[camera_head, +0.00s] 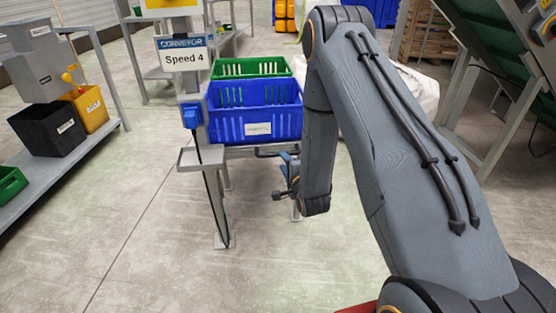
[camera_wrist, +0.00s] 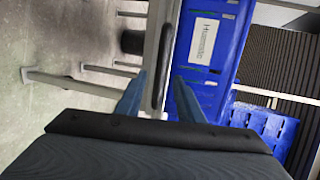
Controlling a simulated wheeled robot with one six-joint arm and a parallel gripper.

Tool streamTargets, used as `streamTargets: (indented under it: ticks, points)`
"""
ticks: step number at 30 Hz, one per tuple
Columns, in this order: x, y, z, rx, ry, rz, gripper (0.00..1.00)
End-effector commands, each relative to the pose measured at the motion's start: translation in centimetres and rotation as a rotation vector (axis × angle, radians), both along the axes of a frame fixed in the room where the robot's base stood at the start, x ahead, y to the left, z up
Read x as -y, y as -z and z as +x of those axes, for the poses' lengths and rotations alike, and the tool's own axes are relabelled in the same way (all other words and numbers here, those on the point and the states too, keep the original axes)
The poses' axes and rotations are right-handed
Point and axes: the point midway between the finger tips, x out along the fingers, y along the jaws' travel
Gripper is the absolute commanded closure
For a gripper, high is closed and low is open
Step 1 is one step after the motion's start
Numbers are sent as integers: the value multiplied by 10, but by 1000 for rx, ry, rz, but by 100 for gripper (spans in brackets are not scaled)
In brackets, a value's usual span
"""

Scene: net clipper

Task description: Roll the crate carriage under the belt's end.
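The blue crate (camera_head: 255,122) with a white label sits on a grey frame, the carriage (camera_head: 236,152), behind the control post. A green crate (camera_head: 250,67) is just behind it. In the wrist view the blue crate (camera_wrist: 210,75) appears turned on its side, with a dark handle bar (camera_wrist: 163,65) beside it. My gripper (camera_wrist: 158,78) is open, with a blue finger on each side of the bar in that picture; I cannot tell whether either touches it. In the head view my gripper (camera_head: 291,172) is partly hidden by my arm, near the carriage's front. I cannot surely identify the belt's end.
A post with a "Conveyor Speed 4" sign (camera_head: 184,54) and a blue box (camera_head: 192,114) stands left of the blue crate. A shelf with black (camera_head: 48,128) and yellow (camera_head: 92,108) bins is at left. A sloped green-and-grey structure (camera_head: 490,50) is at right. Front-left floor is clear.

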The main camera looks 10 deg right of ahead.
Motion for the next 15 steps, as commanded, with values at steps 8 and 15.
streamTargets:
  ticks: [8,15]
  points:
    - [-3,7,36,7,0,5,66]
    - [-5,14,66,5,1,3,66]
